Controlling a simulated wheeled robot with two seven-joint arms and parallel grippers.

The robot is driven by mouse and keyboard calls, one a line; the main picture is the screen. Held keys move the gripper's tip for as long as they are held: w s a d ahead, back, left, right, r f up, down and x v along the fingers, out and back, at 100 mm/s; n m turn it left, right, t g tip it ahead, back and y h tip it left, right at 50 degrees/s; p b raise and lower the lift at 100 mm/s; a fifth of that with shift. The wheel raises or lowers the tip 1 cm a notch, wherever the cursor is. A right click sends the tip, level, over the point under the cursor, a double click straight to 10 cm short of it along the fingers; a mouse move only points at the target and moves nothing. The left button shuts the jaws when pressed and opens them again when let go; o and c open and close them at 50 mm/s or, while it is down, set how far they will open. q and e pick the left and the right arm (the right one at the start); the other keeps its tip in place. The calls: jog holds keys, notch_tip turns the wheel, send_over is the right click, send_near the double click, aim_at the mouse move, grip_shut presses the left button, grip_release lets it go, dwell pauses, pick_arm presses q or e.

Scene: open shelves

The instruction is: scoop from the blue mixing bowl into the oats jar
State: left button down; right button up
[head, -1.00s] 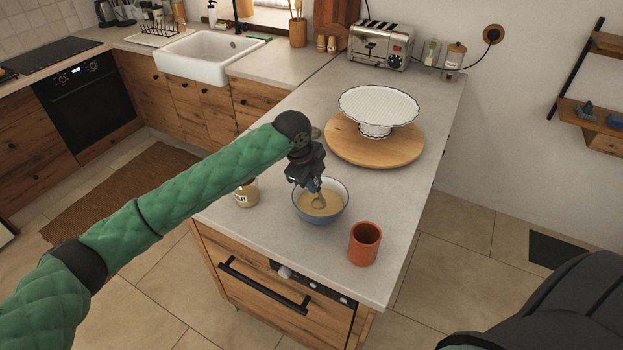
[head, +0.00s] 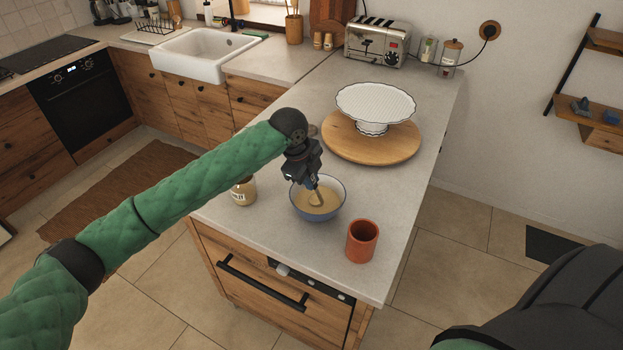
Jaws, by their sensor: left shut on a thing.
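The blue mixing bowl (head: 333,213) stands on the grey counter and holds a beige content. My left gripper (head: 312,183) is over the bowl, pointing down. It is shut on a scoop (head: 316,197), whose lower end is at the beige content inside the bowl. A small labelled jar (head: 244,192) stands on the counter just left of the bowl, partly behind my left arm. Its label is too small to read surely, so I cannot tell whether it is the oats jar. My right gripper is not in view.
A terracotta cup (head: 362,241) stands right of the bowl near the counter's front. A white cake stand (head: 375,103) on a round wooden board (head: 345,148) is behind the bowl. A toaster (head: 377,42) and a lidded glass jar (head: 450,58) are at the back.

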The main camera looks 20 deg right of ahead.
pick_arm(q)
jog(key=shift+p+v, duration=2)
jog(key=shift+v, duration=1.5)
jog(key=shift+r+p, duration=1.4)
jog(key=shift+r, duration=1.05)
